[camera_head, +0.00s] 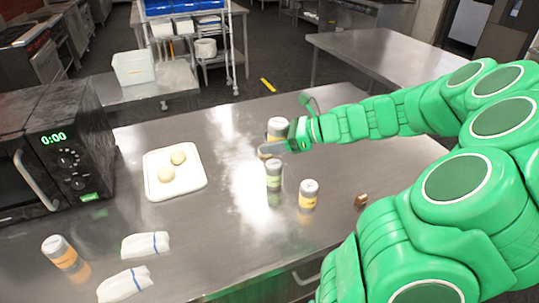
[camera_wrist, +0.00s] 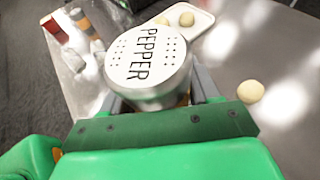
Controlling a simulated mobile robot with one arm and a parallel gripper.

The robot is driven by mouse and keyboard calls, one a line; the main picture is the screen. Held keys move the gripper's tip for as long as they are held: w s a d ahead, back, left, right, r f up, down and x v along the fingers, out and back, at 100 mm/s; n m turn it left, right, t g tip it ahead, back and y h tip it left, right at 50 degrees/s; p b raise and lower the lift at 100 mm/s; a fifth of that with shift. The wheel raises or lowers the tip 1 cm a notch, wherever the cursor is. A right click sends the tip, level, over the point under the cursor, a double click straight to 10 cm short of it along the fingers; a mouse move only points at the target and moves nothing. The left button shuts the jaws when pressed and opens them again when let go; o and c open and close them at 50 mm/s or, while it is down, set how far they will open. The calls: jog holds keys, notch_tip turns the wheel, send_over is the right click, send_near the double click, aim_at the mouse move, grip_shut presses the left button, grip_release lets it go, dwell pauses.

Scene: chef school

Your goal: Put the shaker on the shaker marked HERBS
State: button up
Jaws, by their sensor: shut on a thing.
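My gripper (camera_head: 276,146) is shut on a shaker (camera_head: 277,127) with a silver-white lid. In the wrist view its lid (camera_wrist: 148,62) reads PEPPER, and it sits between my fingers (camera_wrist: 160,98). In the head view it is held behind a green-labelled shaker (camera_head: 274,175). Another orange-labelled shaker (camera_head: 61,253) stands at the far left front. I cannot read HERBS on any of them. The held shaker's underside is partly hidden, so I cannot tell its exact gap to the counter.
A white tray (camera_head: 191,190) with two round pale buns lies left of the shakers. A black microwave (camera_head: 70,150) stands at the left. Two folded white cloths (camera_head: 146,245) lie at the front. A small brown object (camera_head: 361,201) is at the right.

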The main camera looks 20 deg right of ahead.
send_over(269, 163)
notch_tip(269, 163, down, 6)
jog(key=shift+s+r, duration=0.1)
jog(key=shift+s, duration=0.05)
jog(key=shift+f, duration=1.55)
jog(key=shift+f, duration=0.1)
jog(key=o, duration=1.2)
jog(key=shift+c, duration=0.2)
jog(key=v, duration=1.2)
